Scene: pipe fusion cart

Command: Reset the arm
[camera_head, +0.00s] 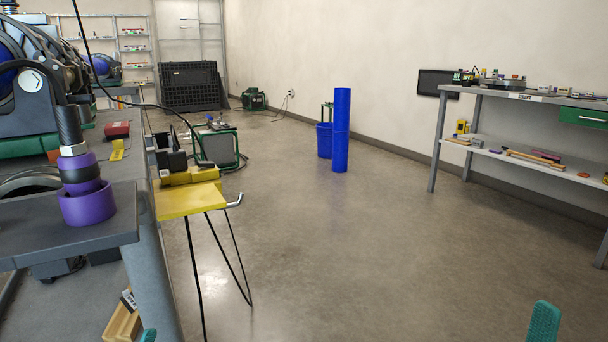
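One teal fingertip of my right gripper (543,322) pokes up at the bottom right edge, over bare floor. A small teal tip, which looks like part of my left gripper (148,335), shows at the bottom edge left of centre, beside the cart's leg. The rest of both grippers is out of the picture, so I cannot tell whether either is open or shut or holds anything. The fusion machine (33,95) stands on the grey cart (112,190) at the left. A purple cylindrical fitting (86,204) sits upright near the cart's front corner.
A yellow folding stand (190,201) with thin black legs adjoins the cart's right side. A wooden block (122,325) is low by the cart. A grey workbench (545,99) is at the right. The middle floor is clear.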

